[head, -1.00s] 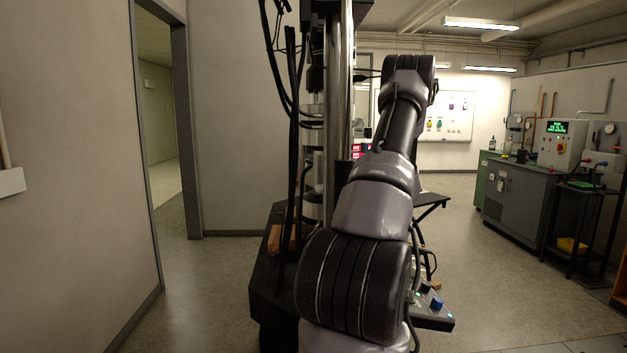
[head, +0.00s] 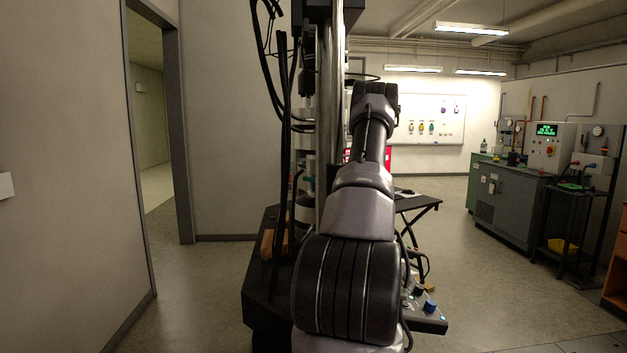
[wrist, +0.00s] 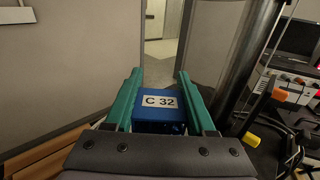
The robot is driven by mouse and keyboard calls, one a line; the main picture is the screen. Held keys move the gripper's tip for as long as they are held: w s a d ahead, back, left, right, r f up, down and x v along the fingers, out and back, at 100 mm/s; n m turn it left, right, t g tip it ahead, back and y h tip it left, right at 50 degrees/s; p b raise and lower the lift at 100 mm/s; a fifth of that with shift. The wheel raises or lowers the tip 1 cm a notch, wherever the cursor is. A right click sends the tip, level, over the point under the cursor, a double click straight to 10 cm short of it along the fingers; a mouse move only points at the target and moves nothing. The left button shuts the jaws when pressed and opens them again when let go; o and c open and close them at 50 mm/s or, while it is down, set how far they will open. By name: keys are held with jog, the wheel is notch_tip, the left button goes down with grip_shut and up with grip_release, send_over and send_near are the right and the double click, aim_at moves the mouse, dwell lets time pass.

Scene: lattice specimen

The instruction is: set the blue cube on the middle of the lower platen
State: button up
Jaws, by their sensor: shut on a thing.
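The blue cube (wrist: 160,111), labelled C 32, sits between the green fingers of my gripper (wrist: 160,76) in the wrist view. My gripper is shut on it, and the label faces the camera. In the head view my arm hides most of the test machine's right side. A pale cylindrical part (head: 304,209) shows low between the machine's columns, perhaps the lower platen; I cannot tell for sure. A small teal patch beside the column may be my gripper, too small to be certain. The platen cannot be made out in the wrist view.
The machine's steel column (head: 328,120) and black hanging cables (head: 284,150) stand close to my arm. Orange-brown blocks (head: 267,243) lie on the machine's base. A control box (head: 428,312) is at its front right. Open floor lies left and right.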

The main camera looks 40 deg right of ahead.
jog(key=shift+a, duration=0.1)
jog(key=o, duration=1.3)
jog(key=shift+s+r, duration=0.1)
jog(key=shift+s, duration=0.1)
jog(key=v, duration=1.1)
jog(key=shift+s, duration=0.25)
jog(key=shift+d, duration=0.25)
